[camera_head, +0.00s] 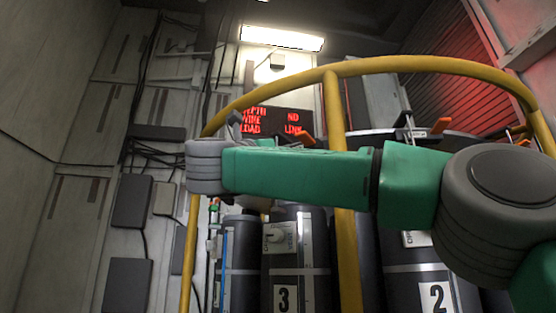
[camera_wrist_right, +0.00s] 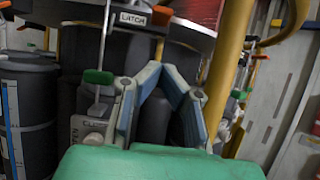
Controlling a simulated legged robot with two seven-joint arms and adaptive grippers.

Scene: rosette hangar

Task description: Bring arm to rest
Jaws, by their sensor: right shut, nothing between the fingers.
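My right arm (camera_head: 300,175), green with grey joints, comes in from the right of the head view. It reaches across to the left in front of the yellow rail and the dark cylinders. My right gripper (camera_wrist_right: 158,72) shows in the right wrist view, its two blue-grey fingers meeting at the tips in an arch with nothing held. In the head view the gripper is mostly hidden behind the arm. A label reading LATCH and a white rod with a green handle (camera_wrist_right: 98,76) are beyond the fingers. My left gripper is not in view.
A yellow rail (camera_head: 430,66) arches across the head view, with an upright post. Behind it stand dark cylinders marked 3 (camera_head: 285,297) and 2 (camera_head: 437,297). A red-lettered sign (camera_head: 275,121) hangs at the back. A panelled wall fills the left.

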